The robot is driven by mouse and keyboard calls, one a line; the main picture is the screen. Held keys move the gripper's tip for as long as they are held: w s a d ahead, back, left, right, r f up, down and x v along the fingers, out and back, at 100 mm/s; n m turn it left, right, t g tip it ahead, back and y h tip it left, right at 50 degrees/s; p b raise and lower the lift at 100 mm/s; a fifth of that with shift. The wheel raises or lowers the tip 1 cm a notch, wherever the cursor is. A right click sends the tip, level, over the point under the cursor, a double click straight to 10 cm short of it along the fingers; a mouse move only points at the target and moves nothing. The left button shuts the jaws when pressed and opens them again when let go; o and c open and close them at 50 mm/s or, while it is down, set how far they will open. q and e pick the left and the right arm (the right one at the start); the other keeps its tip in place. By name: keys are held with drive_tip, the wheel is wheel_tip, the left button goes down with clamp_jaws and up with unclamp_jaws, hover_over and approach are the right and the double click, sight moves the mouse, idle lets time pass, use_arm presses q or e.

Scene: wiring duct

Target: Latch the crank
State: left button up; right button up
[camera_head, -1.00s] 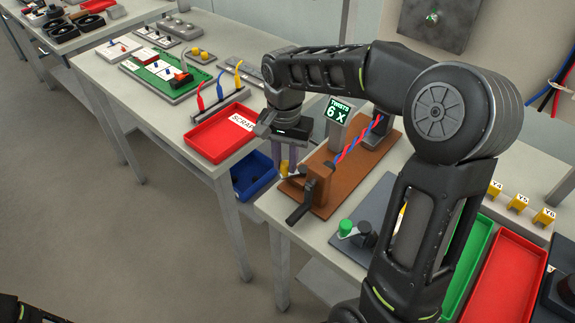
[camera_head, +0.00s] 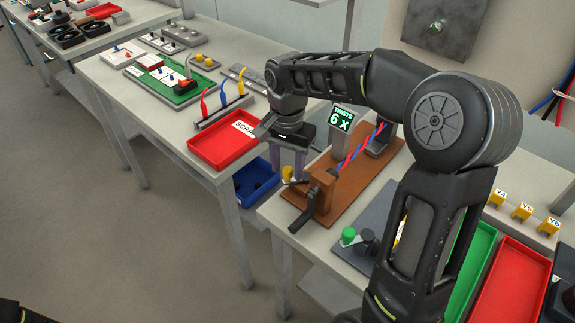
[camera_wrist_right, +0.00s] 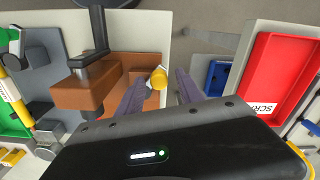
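The crank (camera_head: 303,214) is a black handle on the front of a brown wooden block (camera_head: 325,190); it also shows in the right wrist view (camera_wrist_right: 90,62). A yellow knob (camera_head: 287,172), apparently the latch, sits beside the block on a short dark lever. In the right wrist view the yellow knob (camera_wrist_right: 158,77) lies between the fingertips, with a gap to each. My right gripper (camera_head: 288,168) points down at the knob, fingers spread and holding nothing. Whether the latch engages the crank is hard to tell.
A red-blue twisted wire pair (camera_head: 358,150) runs from the block to a rear post. A display (camera_head: 341,119) reads "TWISTS 6 X". A red scrap tray (camera_head: 225,144) is left, with a blue bin (camera_head: 256,185) below. A green-knobbed lever (camera_head: 348,236) stands front right.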

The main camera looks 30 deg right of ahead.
sight(287, 169)
wheel_tip(287, 169, up, 8)
drive_tip(key=shift+f, duration=0.1)
idle(0.6)
idle(0.4)
